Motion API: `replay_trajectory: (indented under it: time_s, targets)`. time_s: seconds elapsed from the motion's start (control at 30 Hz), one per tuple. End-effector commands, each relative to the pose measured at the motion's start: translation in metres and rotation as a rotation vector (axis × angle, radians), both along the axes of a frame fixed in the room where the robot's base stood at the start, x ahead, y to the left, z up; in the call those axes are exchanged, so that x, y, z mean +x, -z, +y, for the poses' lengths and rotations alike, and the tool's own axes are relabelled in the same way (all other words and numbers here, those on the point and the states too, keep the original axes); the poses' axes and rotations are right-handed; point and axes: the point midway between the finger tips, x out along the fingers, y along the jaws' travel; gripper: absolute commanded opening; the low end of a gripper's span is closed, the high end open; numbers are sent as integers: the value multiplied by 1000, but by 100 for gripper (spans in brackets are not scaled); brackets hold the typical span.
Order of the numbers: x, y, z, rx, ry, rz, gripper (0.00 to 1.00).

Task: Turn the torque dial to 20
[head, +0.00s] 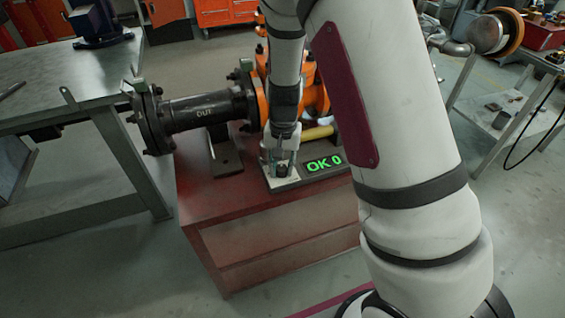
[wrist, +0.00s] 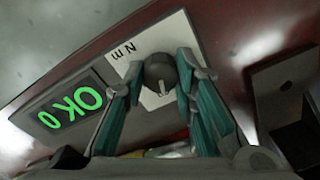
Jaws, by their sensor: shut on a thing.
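The torque dial is a dark round knob with a light pointer mark, seen in the wrist view (wrist: 162,72) on a white plate (wrist: 125,62) lettered "N m". In the head view the dial (head: 282,168) is mostly hidden by my gripper. My gripper (wrist: 160,82) has its two teal-padded fingers on either side of the knob, shut on it. In the head view my gripper (head: 280,158) points down at the plate from above. A display (head: 324,164) beside the plate reads "OK 0" in green. The display (wrist: 70,108) also shows in the wrist view.
The panel sits on a red pedestal (head: 230,208). An orange valve body (head: 312,88) and a dark flanged pipe marked "OUT" (head: 203,108) stand just behind. A yellow handle (head: 318,133) lies near the display. A metal workbench (head: 60,85) stands at left.

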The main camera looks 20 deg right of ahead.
Motion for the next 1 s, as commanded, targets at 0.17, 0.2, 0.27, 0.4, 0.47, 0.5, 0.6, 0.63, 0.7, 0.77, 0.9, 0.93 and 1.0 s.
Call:
replay_trajectory:
  time_s: [0.17, 0.2, 0.27, 0.4, 0.47, 0.5, 0.6, 0.63, 0.7, 0.77, 0.9, 0.93, 1.0]
  targets:
    - [0, -1, 1, 1, 74, 0, 0]
    - [0, 0, 1, 1, 86, 0, 0]
    - [0, 0, 1, 0, 99, 0, 0]
    - [0, 0, 1, 1, 118, 0, 0]
    - [0, 0, 1, 1, 121, 0, 0]
    - [0, 0, 1, 1, 122, 0, 0]
    - [0, 0, 1, 1, 122, -1, 0]
    - [0, 0, 1, 1, 122, 0, 0]
    - [0, 0, 1, 1, 122, -1, 0]
    - [0, 0, 1, 1, 122, -1, 0]
    - [0, 0, 1, 1, 121, -1, 46]
    - [0, 0, 1, 1, 121, -1, 46]
    - [0, 0, 1, 1, 121, -1, 46]
